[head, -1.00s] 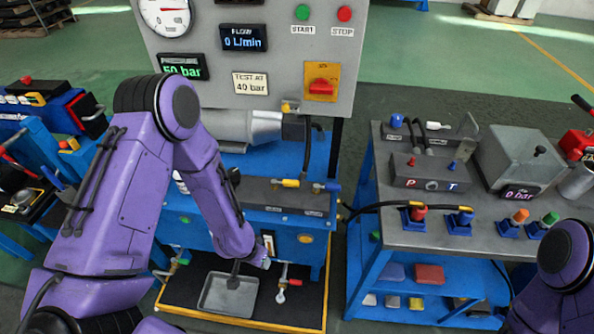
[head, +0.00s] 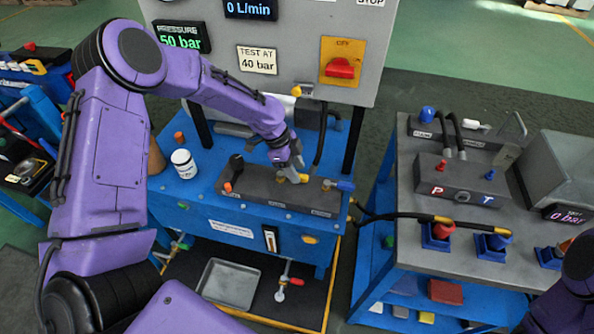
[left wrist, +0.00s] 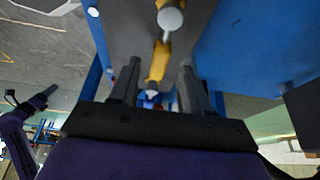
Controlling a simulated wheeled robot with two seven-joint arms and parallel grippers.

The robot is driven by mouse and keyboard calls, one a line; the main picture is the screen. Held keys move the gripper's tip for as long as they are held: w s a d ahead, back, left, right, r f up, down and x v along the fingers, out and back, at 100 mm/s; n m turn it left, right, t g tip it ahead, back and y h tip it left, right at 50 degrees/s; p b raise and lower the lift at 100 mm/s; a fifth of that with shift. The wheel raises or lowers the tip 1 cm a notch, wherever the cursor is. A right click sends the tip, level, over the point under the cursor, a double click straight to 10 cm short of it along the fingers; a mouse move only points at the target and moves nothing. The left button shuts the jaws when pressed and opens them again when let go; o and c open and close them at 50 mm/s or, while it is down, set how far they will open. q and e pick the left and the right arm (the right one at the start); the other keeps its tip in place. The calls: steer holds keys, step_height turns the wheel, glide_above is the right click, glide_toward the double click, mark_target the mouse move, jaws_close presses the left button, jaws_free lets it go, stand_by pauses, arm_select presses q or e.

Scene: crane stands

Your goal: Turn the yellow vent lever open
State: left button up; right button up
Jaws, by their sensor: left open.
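The yellow vent lever (head: 294,178) is on the dark valve block (head: 258,189) on top of the blue bench, partly hidden by my left gripper. My left gripper (head: 291,166) is open, pointing down at the lever from above. In the left wrist view, the yellow lever (left wrist: 158,62) runs between the two dark fingers (left wrist: 157,84), with a grey rounded end at the top. Whether the fingers touch it I cannot tell. My right arm shows at the right edge of the head view. A purple arm end (left wrist: 38,103) shows in the left wrist view, too small to read its jaws.
A blue-handled lever (head: 339,185) sits just right of the yellow one, and a black knobbed lever (head: 236,164) to its left. A white jar (head: 184,163) stands on the bench. The grey panel (head: 300,62) rises behind. A hose (head: 400,207) crosses to the right-hand bench.

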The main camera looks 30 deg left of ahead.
arm_select(q)
steer(key=shift+d+f, duration=0.25)
steer(key=shift+f, duration=0.35)
jaws_close()
